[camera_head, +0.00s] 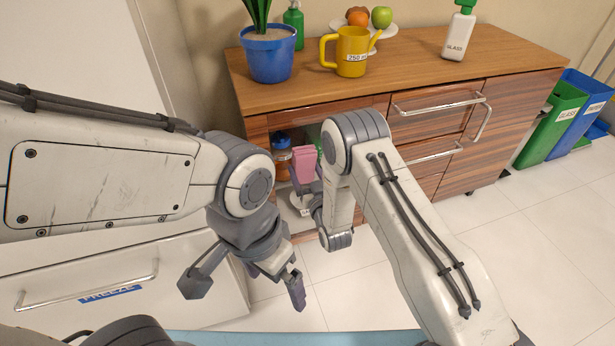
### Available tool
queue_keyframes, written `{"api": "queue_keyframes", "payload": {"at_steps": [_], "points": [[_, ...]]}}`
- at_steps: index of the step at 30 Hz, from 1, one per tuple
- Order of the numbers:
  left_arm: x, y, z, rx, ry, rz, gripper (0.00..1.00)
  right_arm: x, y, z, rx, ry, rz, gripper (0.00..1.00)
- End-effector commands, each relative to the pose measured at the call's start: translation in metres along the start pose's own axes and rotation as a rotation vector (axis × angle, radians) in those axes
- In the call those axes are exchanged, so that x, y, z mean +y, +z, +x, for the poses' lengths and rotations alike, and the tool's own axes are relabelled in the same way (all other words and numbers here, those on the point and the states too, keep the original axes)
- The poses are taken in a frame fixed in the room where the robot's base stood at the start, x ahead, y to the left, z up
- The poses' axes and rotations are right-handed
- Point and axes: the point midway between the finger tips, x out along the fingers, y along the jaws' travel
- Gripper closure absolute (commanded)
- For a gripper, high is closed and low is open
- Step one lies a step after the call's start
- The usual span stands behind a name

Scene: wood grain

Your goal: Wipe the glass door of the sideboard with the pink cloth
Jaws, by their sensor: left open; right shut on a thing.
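The pink cloth (304,163) is held in my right gripper (306,188), in front of the left part of the wooden sideboard (510,110). The glass door (301,132) is there, with a blue-lidded jar and something green showing behind it. Whether the cloth touches the glass I cannot tell. My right arm hides much of the door and part of the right gripper. My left gripper (247,288) is open and empty, lower down, above the floor in front of the sideboard.
Green and blue bins (553,122) stand at right. A white freezer (120,280) is at left.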

Motion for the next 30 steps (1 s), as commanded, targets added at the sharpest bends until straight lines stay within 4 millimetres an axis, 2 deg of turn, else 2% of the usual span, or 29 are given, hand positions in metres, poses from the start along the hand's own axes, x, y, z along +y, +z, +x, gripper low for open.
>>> {"api": "queue_keyframes", "payload": {"at_steps": [17, 30], "points": [[0.0000, 0.0001, 0.0003, 0.000, 0.000, 0.000, 0.00, -0.0001, -0.0003, 0.0011, 0.000, 0.000, 0.000, 0.64], [-0.0003, 0.0002, 0.0039, 0.000, 0.000, 0.000, 0.00, 0.0000, 0.0002, 0.0094, 0.001, 0.000, 0.000, 0.64]]}}
